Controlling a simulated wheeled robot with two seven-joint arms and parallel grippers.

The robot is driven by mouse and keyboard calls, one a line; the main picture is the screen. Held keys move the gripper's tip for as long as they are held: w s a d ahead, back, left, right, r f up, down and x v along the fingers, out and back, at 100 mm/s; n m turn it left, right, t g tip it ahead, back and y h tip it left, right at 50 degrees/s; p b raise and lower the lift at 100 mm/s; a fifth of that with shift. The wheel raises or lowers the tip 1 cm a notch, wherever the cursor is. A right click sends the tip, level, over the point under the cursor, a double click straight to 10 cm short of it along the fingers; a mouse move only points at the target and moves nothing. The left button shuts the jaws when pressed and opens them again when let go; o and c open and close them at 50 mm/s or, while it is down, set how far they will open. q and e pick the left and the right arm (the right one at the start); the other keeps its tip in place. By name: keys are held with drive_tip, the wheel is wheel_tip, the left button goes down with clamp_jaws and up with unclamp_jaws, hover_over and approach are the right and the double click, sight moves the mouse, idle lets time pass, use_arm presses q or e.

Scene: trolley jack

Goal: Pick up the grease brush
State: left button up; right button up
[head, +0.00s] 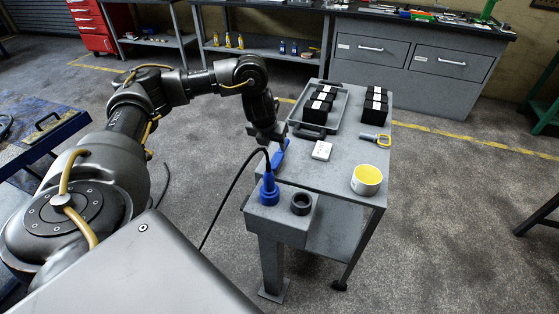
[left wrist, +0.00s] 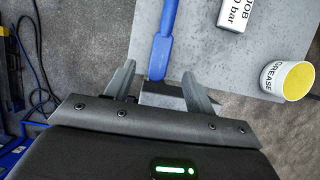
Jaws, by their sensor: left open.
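A long blue handle, which looks like the grease brush (head: 279,155), lies near the left edge of the grey trolley top (head: 345,176). The left wrist view shows its blue shaft (left wrist: 165,32) widening to a flat end; its far end is out of that picture. My left gripper (head: 277,143) points down over it. In the left wrist view the left gripper (left wrist: 160,76) is open, with one finger on each side of the wide end. No grip on it shows. A white tub of yellow grease (head: 366,180) stands at the right front corner, also in the wrist view (left wrist: 286,80).
A white labelled block (head: 322,150) lies right of the handle. A tray (head: 299,130) with black blocks, more black blocks (head: 374,106) and a yellow-handled tool (head: 378,139) are farther back. A blue plug (head: 268,190) with a black cable and a dark ring (head: 301,203) are at the front.

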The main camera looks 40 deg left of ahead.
use_arm(q)
hover_over(278, 157)
drive_tip(key=s, duration=0.2)
drive_tip(key=f, duration=0.4)
drive_tip(key=shift+s+d+f, duration=0.15)
drive_tip(key=shift+s+f, duration=0.05)
drive_tip(key=shift+p+x, duration=0.3)
drive_tip(key=shift+x, duration=2.6)
drive_tip(key=shift+w+d, duration=0.15)
drive_tip(key=shift+r, duration=0.1)
clamp_jaws()
